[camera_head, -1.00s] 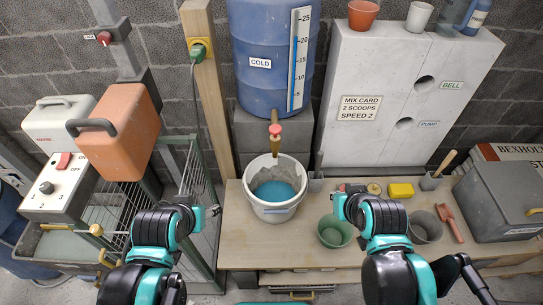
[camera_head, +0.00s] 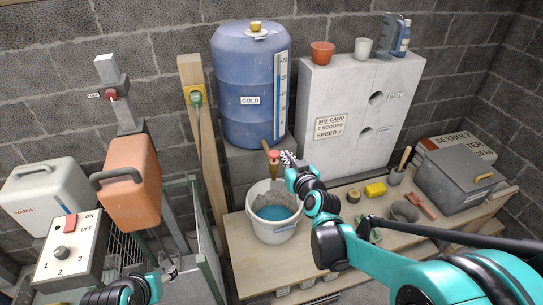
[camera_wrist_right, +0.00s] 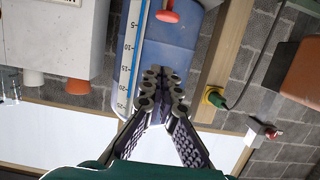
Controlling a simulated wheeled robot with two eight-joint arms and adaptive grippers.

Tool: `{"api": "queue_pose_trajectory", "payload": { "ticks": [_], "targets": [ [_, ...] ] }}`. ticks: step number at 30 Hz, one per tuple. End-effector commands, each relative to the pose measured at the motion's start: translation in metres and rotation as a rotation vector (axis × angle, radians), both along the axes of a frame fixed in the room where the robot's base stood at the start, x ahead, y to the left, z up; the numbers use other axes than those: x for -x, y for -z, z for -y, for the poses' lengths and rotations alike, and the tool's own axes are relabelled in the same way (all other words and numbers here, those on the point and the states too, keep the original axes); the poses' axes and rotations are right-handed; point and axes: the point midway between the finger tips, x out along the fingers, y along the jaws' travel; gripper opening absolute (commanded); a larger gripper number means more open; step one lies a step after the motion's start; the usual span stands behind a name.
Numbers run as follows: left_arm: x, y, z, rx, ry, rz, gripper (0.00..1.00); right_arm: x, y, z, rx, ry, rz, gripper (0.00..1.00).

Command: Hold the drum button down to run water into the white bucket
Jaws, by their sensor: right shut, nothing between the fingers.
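The blue drum (camera_head: 250,75) with a COLD label and a level scale stands on a block at the back. Its red button (camera_head: 274,154) sits on top of the tap above the white bucket (camera_head: 262,229). The bucket holds blue water and a grey heap. My right gripper (camera_head: 287,158) is shut and empty, its tips just right of the button; I cannot tell whether they touch. In the right wrist view the shut fingers (camera_wrist_right: 165,82) lie before the drum (camera_wrist_right: 185,45), with the red button (camera_wrist_right: 168,12) at the top edge. My left gripper (camera_head: 168,263) is low at the left, its jaws unclear.
A grey cabinet (camera_head: 345,85) with pots on top stands right of the drum. A yellow sponge (camera_head: 375,189), a grey cup (camera_head: 405,211) and a grey box (camera_head: 455,180) are on the bench. A wooden post (camera_head: 207,150) and an orange canister (camera_head: 132,185) stand left.

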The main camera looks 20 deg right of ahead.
Motion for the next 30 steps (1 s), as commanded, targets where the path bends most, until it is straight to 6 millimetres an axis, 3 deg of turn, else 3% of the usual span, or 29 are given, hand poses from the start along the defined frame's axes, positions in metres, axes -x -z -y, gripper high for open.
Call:
{"api": "queue_pose_trajectory", "payload": {
  "ticks": [11, 25, 30],
  "targets": [
    [0.0, 0.004, 0.0, 0.0, 0.0, 0.0, 0.53, -0.01, 0.004, -0.001, 0.0, -0.002, -0.002, 0.0],
    [0.0, 0.026, 0.0, 0.0, 0.0, 0.0, 0.53, -0.101, 0.028, -0.004, -0.001, -0.002, -0.002, 0.0],
    [0.0, 0.037, 0.0, 0.0, 0.0, 0.0, 0.53, -0.097, 0.054, -0.004, -0.001, -0.001, -0.002, 0.0]
  ]
}}
